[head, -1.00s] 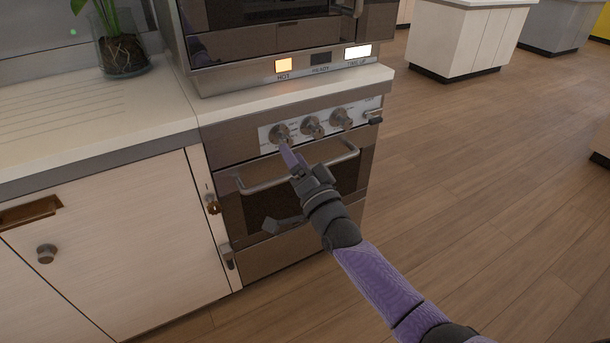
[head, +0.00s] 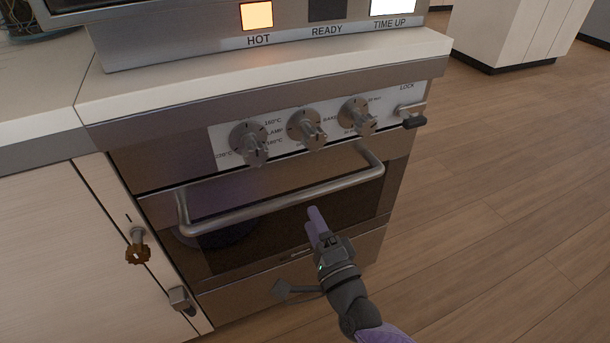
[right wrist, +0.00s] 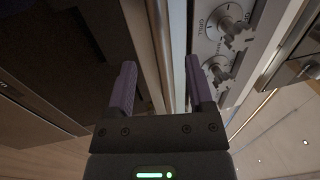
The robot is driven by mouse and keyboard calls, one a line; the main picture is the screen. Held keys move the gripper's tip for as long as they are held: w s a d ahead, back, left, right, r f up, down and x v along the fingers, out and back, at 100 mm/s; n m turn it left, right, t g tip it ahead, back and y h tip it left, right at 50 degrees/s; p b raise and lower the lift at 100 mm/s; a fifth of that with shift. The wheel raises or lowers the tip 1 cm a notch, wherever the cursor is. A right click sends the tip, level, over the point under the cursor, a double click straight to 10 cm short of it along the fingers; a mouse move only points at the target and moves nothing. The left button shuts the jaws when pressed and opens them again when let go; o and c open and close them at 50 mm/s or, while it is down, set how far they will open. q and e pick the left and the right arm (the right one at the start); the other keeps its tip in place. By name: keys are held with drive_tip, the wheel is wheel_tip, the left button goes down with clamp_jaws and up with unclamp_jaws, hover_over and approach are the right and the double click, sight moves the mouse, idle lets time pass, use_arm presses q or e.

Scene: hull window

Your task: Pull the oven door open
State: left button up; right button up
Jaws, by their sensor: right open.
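The oven door (head: 285,235) is at the centre of the head view, with a dark window, and looks shut. Its long metal handle bar (head: 250,212) runs across the upper part of the door; the bar also shows in the right wrist view (right wrist: 160,40). My right gripper (head: 314,212) is open and empty, with its fingertips close to the middle of the bar. In the right wrist view the bar lies between the lines of the two purple fingers (right wrist: 160,78). I cannot tell whether the fingertips reach around it. My left gripper is out of view.
Several knobs (head: 308,130) sit above the handle, with a lever marked LOCK (head: 410,115) at their right. A brown knob (head: 138,252) and a metal latch (head: 180,299) are on the strip left of the door. Open wooden floor (head: 500,220) lies to the right.

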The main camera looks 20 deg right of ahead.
sight(296, 193)
drive_tip(key=w, duration=0.2)
drive_tip(key=w+r+b, duration=0.1)
drive_tip(key=w, duration=0.2)
drive_tip(key=w+b, duration=0.1)
drive_tip(key=w, duration=0.1)
drive_tip(key=shift+w+a+r, duration=0.15)
drive_tip(key=shift+w+a, duration=0.15)
drive_tip(key=shift+w+r, duration=0.15)
drive_tip(key=shift+w, duration=0.05)
drive_tip(key=shift+c, duration=1.3)
clamp_jaws()
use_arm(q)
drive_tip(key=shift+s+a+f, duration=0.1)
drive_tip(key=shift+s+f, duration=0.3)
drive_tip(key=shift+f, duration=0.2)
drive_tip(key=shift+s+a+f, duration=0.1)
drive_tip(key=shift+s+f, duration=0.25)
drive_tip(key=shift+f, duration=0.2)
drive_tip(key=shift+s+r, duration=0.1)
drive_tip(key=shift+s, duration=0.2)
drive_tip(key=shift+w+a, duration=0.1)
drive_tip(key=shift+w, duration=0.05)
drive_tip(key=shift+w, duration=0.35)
